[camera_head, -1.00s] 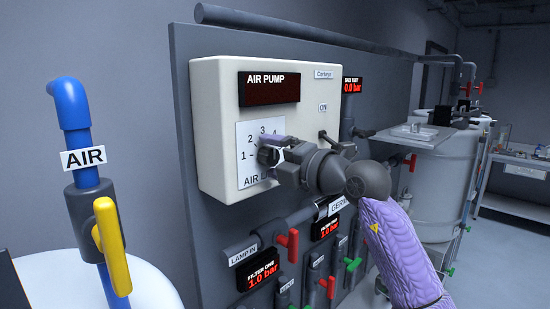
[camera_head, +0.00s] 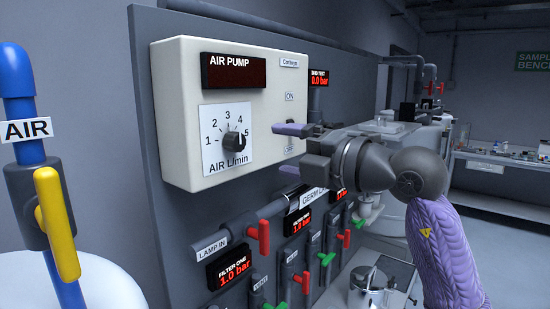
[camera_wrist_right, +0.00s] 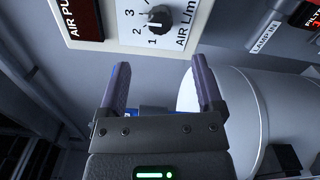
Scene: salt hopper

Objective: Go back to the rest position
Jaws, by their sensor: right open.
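My right gripper (camera_head: 291,150) is open and empty in front of the right part of the white air pump box (camera_head: 180,120). Its two purple fingers point left and stand apart from the black air dial (camera_head: 233,141). The dial's pointer sits near 5 in the head view. In the right wrist view the open fingers (camera_wrist_right: 160,90) show nothing between them, and the dial (camera_wrist_right: 160,18) is beyond their tips at the top. The gripper hides part of the box's ON/OFF switch area. My left gripper is not in view.
A blue air pipe with a yellow valve handle (camera_head: 57,224) stands at the left. Below the box are a red valve handle (camera_head: 263,238), a green one (camera_head: 326,258) and several red displays. A bench (camera_head: 500,165) stands at the far right, with bare floor before it.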

